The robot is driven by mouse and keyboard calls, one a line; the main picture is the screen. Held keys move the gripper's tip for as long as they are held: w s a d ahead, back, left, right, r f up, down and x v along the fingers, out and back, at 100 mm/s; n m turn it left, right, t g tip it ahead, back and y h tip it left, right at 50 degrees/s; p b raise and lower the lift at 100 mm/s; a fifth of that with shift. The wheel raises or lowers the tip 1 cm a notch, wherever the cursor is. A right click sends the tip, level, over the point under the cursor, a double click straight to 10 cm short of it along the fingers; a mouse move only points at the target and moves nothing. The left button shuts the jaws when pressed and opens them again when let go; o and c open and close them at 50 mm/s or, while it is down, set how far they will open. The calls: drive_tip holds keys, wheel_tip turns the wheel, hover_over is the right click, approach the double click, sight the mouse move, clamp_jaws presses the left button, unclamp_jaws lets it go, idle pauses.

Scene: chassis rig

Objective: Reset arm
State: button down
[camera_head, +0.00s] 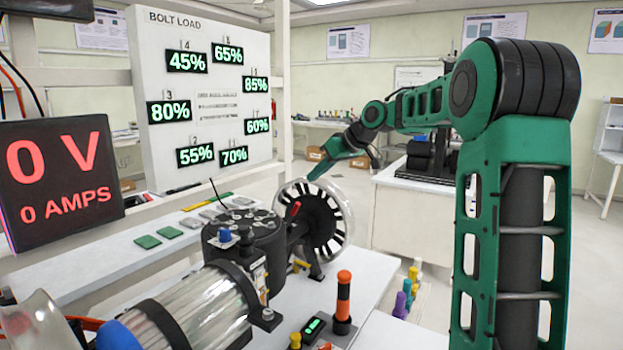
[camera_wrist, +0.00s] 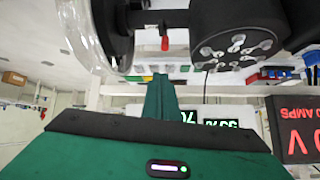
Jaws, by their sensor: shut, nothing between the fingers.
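My green arm reaches in from the right and bends down at its far end. My gripper (camera_head: 313,176) hangs above the slotted wheel (camera_head: 343,222), apparently clear of it. In the wrist view my gripper (camera_wrist: 160,80) shows as one narrow green shape, shut and empty. The black motor hub with its bolted round face (camera_head: 243,228) stands left of the wheel; it also shows in the wrist view (camera_wrist: 236,42) at the top right. Whether the gripper's tip touches anything is too small to tell.
A bolt load board (camera_head: 200,150) with lit percentages stands behind the bench, and a 0 V display (camera_head: 62,178) is at left. A clear cylinder (camera_head: 195,305), an orange-and-black handled tool (camera_head: 343,300) and coloured pegs (camera_head: 408,290) are in front.

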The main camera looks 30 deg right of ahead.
drive_tip(key=s+f+m+g+h, duration=0.1)
drive_tip(key=s+f+m+g, duration=0.2)
drive_tip(key=s, duration=1.3)
drive_tip(key=s+f+m+g+h, duration=0.1)
drive_tip(key=s+f+m, duration=0.3)
drive_tip(key=s+f, duration=0.6)
drive_tip(key=s+f+m+g+h, duration=0.2)
drive_tip(key=s+f, duration=0.5)
drive_tip(key=s, duration=1.5)
drive_tip(key=m+g, duration=0.1)
drive_tip(key=g, duration=0.1)
drive_tip(key=shift+a+g, duration=0.15)
drive_tip(key=shift+g, duration=0.15)
